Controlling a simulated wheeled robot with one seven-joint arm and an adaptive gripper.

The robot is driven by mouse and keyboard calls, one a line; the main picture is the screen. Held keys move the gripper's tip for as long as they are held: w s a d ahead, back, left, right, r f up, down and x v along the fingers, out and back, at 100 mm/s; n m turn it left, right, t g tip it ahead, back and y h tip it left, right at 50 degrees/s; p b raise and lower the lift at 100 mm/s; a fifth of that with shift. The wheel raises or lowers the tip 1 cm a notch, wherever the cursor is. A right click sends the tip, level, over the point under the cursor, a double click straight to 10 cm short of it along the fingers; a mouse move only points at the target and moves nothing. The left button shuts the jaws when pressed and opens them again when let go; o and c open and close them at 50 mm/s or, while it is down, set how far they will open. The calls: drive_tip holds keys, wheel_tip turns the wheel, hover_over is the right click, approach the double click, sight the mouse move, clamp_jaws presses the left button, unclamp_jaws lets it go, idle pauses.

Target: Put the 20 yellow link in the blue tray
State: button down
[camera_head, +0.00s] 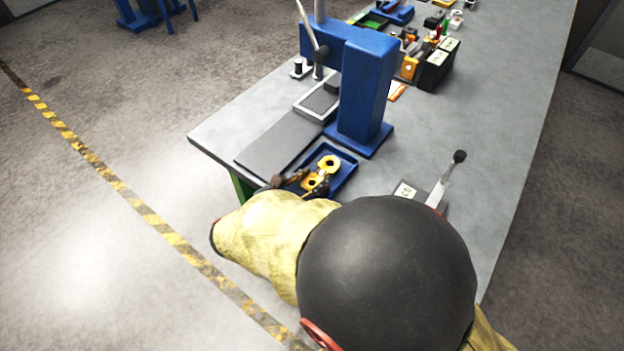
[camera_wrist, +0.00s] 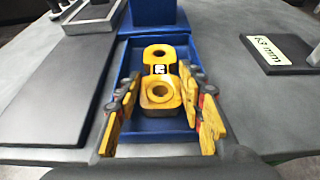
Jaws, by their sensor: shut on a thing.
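My gripper (camera_wrist: 160,88) is shut on the link's near ring, with a finger on each side. In the head view my gripper (camera_head: 311,181) reaches over the tray's near left part. Whether the link touches the tray floor I cannot tell.
A blue press (camera_head: 362,85) stands just behind the tray. A dark grey plate (camera_head: 280,147) lies left of it. A block with a lever (camera_head: 438,190) and a "63 mm" label (camera_wrist: 279,49) stand to the right. Black bins (camera_head: 436,66) are farther back.

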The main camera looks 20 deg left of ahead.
drive_tip(key=c, duration=1.6)
unclamp_jaws()
drive_tip(key=shift+f, duration=0.3)
drive_tip(key=shift+o, duration=0.9)
drive_tip(key=shift+s+d+f, duration=0.1)
drive_tip(key=shift+f, duration=0.1)
drive_tip(key=shift+r, duration=0.3)
drive_tip(key=p+v, duration=0.4)
drive_tip(key=v, duration=0.8)
drive_tip(key=shift+r, duration=0.35)
